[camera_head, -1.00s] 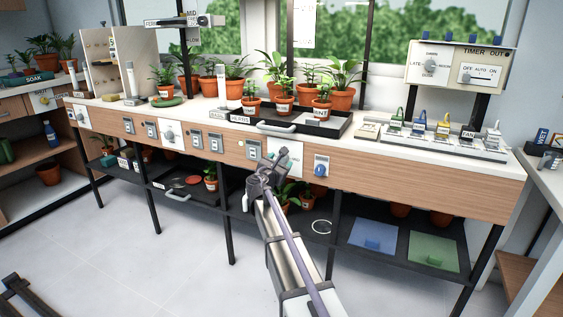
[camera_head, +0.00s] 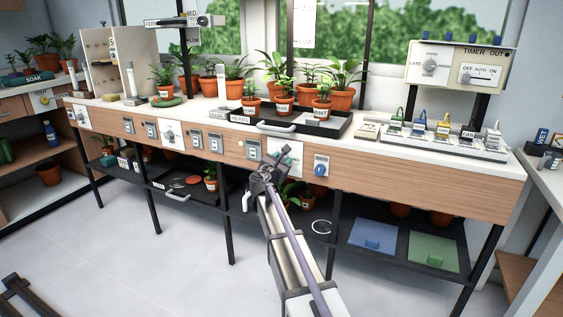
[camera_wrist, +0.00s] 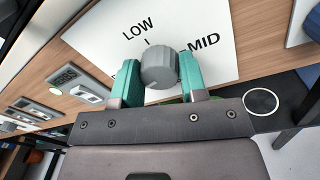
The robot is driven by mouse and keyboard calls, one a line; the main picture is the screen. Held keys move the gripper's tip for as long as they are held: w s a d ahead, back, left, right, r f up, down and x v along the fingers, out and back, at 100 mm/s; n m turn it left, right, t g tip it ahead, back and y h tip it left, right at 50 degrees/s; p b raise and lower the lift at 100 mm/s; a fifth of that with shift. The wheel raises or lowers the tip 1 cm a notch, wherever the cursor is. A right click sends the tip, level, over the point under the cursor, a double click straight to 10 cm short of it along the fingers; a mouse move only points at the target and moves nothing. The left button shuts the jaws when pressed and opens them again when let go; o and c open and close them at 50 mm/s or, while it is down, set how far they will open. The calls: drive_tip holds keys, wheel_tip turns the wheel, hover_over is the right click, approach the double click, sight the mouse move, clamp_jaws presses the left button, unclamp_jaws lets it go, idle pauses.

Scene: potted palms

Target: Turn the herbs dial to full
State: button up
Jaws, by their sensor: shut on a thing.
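A grey round dial knob (camera_wrist: 159,68) sits on a white plate (camera_wrist: 105,45) marked LOW and MID in the wrist view. My gripper (camera_wrist: 160,76) has its two teal fingers on either side of the knob, shut on it. In the head view, my gripper (camera_head: 283,161) is at the plate (camera_head: 293,151) on the wooden bench front, and the arm covers most of the knob.
A blue-knobbed panel (camera_head: 321,167) is just right of the plate. Switch panels (camera_head: 215,142) line the front to the left. Potted plants stand in a black tray (camera_head: 335,126) above. A dark lower shelf (camera_head: 342,236) holds blue and green panels.

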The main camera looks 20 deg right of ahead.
drive_tip(key=m, duration=0.3)
drive_tip(key=o, duration=0.9)
drive_tip(key=shift+o, duration=0.2)
drive_tip(key=v, duration=1)
drive_tip(key=shift+s+a, duration=0.3)
drive_tip(key=shift+f, duration=0.1)
